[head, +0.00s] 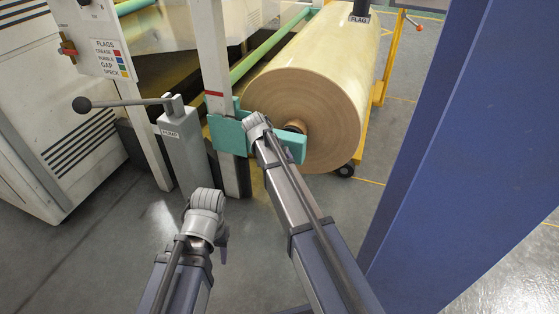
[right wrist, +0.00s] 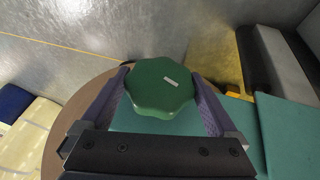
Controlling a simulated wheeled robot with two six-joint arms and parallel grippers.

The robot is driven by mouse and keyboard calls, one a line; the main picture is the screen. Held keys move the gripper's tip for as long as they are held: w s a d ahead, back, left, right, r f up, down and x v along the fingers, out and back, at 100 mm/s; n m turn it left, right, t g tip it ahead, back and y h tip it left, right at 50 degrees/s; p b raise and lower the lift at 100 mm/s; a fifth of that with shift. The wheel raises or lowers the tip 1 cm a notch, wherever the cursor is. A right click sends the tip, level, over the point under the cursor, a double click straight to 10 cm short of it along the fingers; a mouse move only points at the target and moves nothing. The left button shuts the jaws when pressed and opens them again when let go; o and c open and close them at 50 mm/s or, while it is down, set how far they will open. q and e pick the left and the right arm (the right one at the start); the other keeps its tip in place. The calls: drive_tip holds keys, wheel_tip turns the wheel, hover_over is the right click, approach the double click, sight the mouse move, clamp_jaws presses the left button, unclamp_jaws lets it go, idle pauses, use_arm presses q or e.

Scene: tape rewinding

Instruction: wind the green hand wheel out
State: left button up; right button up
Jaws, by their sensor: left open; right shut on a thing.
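The green hand wheel (right wrist: 160,92) is a lobed knob with a small pale mark on top, in the middle of the right wrist view. My right gripper (right wrist: 165,98) is shut on it, one finger on each side. In the head view my right gripper (head: 259,127) is at the teal bracket (head: 230,136) beside the big roll's core, and its wrist hides the wheel. My left gripper (head: 222,248) is low in the head view, apart from everything, open, its fingers mostly hidden behind its wrist.
The big tan roll (head: 318,105) stands behind the bracket. A grey post with a black-knobbed lever (head: 130,103) stands to the left. A blue column (head: 450,150) fills the right side. Grey floor (head: 100,240) is clear in front.

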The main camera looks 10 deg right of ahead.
drive_tip(key=c, duration=0.4)
drive_tip(key=shift+w+a+f+g+h+b, duration=0.15)
drive_tip(key=shift+g+h+b, duration=0.15)
drive_tip(key=shift+h+b, duration=0.2)
drive_tip(key=shift+f+n+g+h+b, duration=0.15)
drive_tip(key=shift+n+g+h+b, duration=0.25)
drive_tip(key=shift+g+h+b, duration=0.55)
drive_tip(key=h+b, duration=0.2)
drive_tip(key=shift+g+b, duration=0.25)
drive_tip(key=shift+b, duration=0.15)
drive_tip(key=shift+s+n+h+b, duration=0.2)
drive_tip(key=shift+n+h+b, duration=0.15)
drive_tip(key=shift+h, duration=0.1)
drive_tip(key=shift+r, duration=0.2)
drive_tip(key=o, duration=1)
